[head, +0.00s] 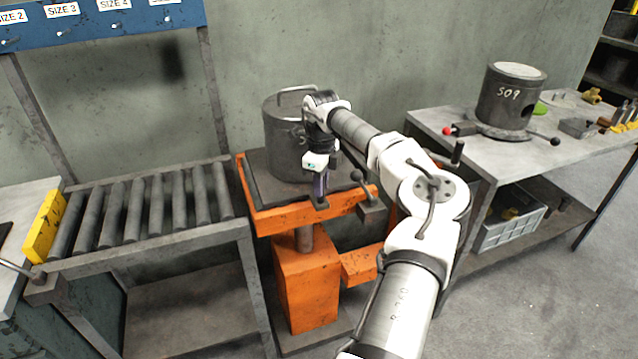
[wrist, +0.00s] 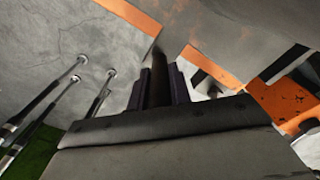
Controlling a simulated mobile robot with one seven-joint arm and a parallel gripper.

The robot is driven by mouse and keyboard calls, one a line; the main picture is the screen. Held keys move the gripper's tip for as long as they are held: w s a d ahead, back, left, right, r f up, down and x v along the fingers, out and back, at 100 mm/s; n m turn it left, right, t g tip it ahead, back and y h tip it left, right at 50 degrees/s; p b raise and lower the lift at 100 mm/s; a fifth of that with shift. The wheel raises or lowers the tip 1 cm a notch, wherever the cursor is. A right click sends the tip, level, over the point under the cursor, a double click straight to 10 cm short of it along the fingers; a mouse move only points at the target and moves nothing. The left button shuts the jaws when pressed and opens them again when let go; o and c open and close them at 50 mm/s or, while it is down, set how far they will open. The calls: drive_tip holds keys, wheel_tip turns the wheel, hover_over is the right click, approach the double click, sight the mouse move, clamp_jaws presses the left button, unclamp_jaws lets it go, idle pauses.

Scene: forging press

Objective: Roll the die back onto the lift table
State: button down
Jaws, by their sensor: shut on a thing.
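The die, a dark grey cylinder with a wire handle on top (head: 283,140), stands upright on the lift table, partly hidden by my arm. The orange lift table (head: 285,219) has a dark top plate and stands between a roller rack and a bench. My gripper (head: 321,190) points down at the table's front edge, in front of the die. In the wrist view its fingers (wrist: 160,88) are shut on a narrow dark upright bar (wrist: 159,75). What the bar belongs to is hard to tell.
The roller rack (head: 150,210) adjoins the lift table on the left, with a yellow block (head: 43,226) at its far end. The bench (head: 430,122) on the right carries another dark cylinder marked S09 (head: 508,98), on a base with knobbed handles. Open floor lies at the lower right.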

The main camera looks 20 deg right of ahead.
drive_tip(key=c, duration=1.7)
unclamp_jaws()
drive_tip(key=shift+d+r, duration=0.2)
drive_tip(key=shift+d, duration=0.15)
drive_tip(key=o, duration=0.4)
drive_tip(key=shift+d+f, duration=0.15)
wheel_tip(320, 180, up, 14)
drive_tip(key=shift+f+b, duration=0.1)
drive_tip(key=shift+b, duration=1.05)
